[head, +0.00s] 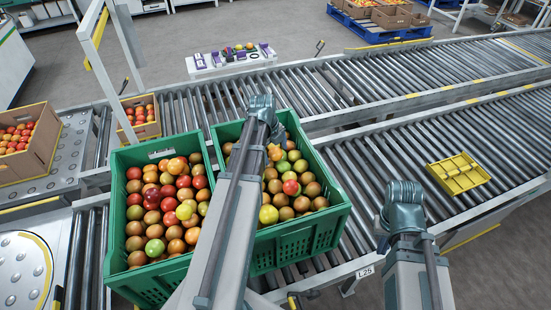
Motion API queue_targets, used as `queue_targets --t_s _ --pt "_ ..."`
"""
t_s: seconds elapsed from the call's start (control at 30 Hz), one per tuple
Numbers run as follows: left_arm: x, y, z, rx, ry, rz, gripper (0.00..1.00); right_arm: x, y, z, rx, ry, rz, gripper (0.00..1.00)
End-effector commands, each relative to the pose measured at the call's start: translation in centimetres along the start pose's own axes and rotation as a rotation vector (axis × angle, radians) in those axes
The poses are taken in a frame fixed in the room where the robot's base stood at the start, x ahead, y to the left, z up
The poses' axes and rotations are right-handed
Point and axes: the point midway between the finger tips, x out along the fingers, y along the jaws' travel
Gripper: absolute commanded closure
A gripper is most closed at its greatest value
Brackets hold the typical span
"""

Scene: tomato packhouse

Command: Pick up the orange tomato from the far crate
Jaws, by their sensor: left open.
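Two green crates stand side by side on the rollers, a left crate (117,215) and a right crate (338,208), both full of mixed red, orange, green and brownish tomatoes. My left gripper (274,134) is over the back part of the right crate, open, its fingers mostly hidden by my wrist and arm. An orange tomato (274,153) shows just below it; I cannot tell whether they touch. Another orange tomato (176,165) lies at the back of the left crate. My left arm hides part of the right crate. My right gripper (403,200) is over the rollers at right, its fingers hidden.
A yellow tray (458,173) lies on the rollers at right. Cardboard boxes of tomatoes (48,140) stand at left. A white table (228,67) with small items is beyond the conveyor (350,85). The rollers between right crate and yellow tray are largely clear.

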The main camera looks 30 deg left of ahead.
Motion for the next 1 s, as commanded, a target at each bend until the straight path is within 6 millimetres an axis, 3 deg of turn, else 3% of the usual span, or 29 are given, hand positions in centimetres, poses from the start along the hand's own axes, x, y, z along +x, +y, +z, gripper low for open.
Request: queue_targets --t_s 0.13,0.4,0.5,0.77,1.0 --pt "-0.1 0.0 0.0 0.0 0.0 0.0 0.05 -0.1 0.0 0.0 0.0 0.0 0.0 1.0" --pt "-0.1 0.0 0.0 0.0 0.0 0.0 0.53 -0.1 0.0 0.0 0.0 0.0 0.0 1.0" --pt "-0.1 0.0 0.0 0.0 0.0 0.0 0.67 -0.1 0.0 0.0 0.0 0.0 0.0 1.0" --pt "-0.3 -0.1 0.0 0.0 0.0 0.0 0.67 -0.3 0.0 0.0 0.0 0.0 0.0 1.0" --pt "-1.8 -0.4 0.0 0.0 0.0 0.0 0.67 -1.8 0.2 0.1 0.0 0.0 0.0 1.0"
